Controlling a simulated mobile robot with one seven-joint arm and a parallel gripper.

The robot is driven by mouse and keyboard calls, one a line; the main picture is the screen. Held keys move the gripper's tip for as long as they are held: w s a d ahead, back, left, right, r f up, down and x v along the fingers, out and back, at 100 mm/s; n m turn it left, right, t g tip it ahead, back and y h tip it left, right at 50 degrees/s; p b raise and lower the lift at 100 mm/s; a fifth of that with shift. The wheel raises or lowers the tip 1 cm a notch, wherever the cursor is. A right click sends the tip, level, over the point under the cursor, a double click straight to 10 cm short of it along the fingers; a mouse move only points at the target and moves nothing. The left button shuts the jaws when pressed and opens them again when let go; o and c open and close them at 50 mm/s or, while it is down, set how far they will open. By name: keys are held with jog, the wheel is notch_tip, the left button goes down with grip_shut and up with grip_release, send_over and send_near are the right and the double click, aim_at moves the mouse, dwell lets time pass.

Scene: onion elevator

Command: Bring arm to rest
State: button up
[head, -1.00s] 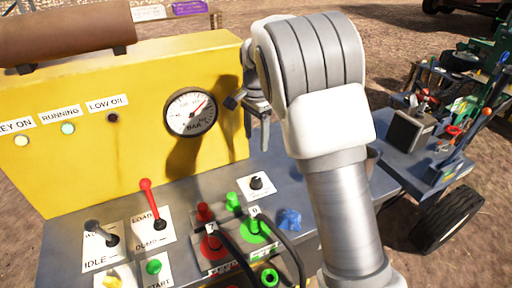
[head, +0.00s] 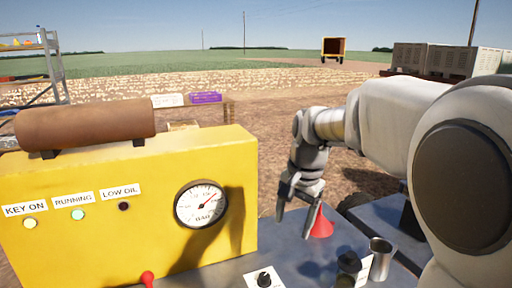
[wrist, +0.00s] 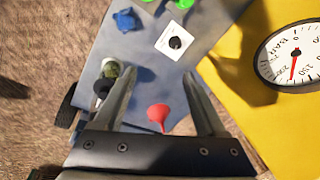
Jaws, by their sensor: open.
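My gripper (head: 294,222) hangs at the right of the yellow panel (head: 110,215), above the grey deck (head: 240,268), with its fingers pointing down. In the wrist view my gripper (wrist: 160,75) is open, with nothing between its fingers. A red funnel-shaped object (head: 321,224) stands on the deck just behind and right of the fingers; it also shows in the wrist view (wrist: 159,115). My arm comes in from the right and is bent, raised over the deck's right side.
A pressure gauge (head: 201,204) is on the panel. A metal cup (head: 380,258) and a black knob (head: 265,279) are on the deck. A brown cylinder (head: 85,128) lies on the panel. A blue knob (wrist: 125,20) shows in the wrist view. Open ground lies behind.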

jog(key=s+d+n+t, duration=0.2)
jog(key=s+n, duration=0.1)
jog(key=s, duration=0.8)
jog(key=s+d+r+n+t+h, duration=0.1)
jog(key=s+d+n, duration=0.2)
jog(key=s, duration=0.8)
jog(key=shift+d+r+n+t, duration=0.25)
jog(key=shift+d+n+t, duration=0.15)
jog(key=shift+n, duration=0.4)
dwell(1.7)
jog(key=c, duration=0.4)
jog(key=shift+w+a, duration=0.1)
jog(key=shift+a, duration=0.05)
